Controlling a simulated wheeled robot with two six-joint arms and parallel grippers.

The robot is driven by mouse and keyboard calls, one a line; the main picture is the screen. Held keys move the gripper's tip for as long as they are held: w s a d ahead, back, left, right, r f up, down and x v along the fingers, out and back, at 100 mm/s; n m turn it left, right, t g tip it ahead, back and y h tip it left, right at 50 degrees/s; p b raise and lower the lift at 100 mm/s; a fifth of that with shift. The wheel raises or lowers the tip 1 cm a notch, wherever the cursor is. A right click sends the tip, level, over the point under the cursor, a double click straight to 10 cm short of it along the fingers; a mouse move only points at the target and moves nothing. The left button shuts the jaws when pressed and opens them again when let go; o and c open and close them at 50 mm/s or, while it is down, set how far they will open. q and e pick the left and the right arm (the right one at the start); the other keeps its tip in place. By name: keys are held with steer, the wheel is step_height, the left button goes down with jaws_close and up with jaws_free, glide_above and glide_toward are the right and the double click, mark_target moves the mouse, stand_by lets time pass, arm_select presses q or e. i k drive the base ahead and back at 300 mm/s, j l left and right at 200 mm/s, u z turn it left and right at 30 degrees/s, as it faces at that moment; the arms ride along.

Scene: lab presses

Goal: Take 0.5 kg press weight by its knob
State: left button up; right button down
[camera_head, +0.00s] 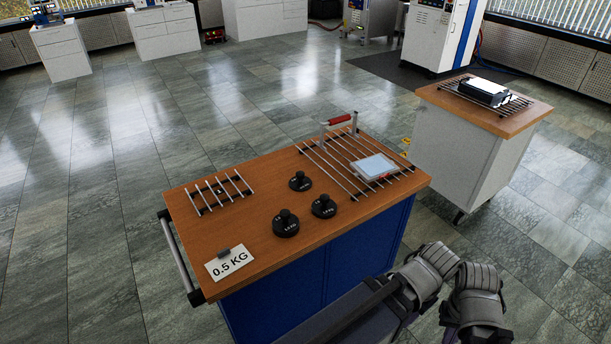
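Three black press weights with round knobs stand upright on the wooden top of a blue cart (240,232). The back weight (300,183) looks the smallest. The front left weight (286,227) looks the largest. The front right weight (323,208) is close beside it. White markings on them are too small for me to read surely. A white card reading "0.5 KG" (229,263) is at the cart's front left corner. Grey arm parts of mine show at the lower right, apart from the weights. I make out no fingertips of either gripper.
A small metal rack (219,193) lies left of the weights. A larger rod rack (325,172) lies at the right, with a red-handled press (338,120) and a pale plate (374,167). A second cart (465,150) stands at the right. Floor left is clear.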

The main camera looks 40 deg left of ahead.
mark_target(299, 182)
steer(key=i+j+u, duration=0.1)
steer(key=i+j, duration=0.15)
steer(key=i, duration=0.25)
steer(key=i+j+u, duration=0.1)
steer(key=i, duration=0.35)
steer(key=j, duration=0.1)
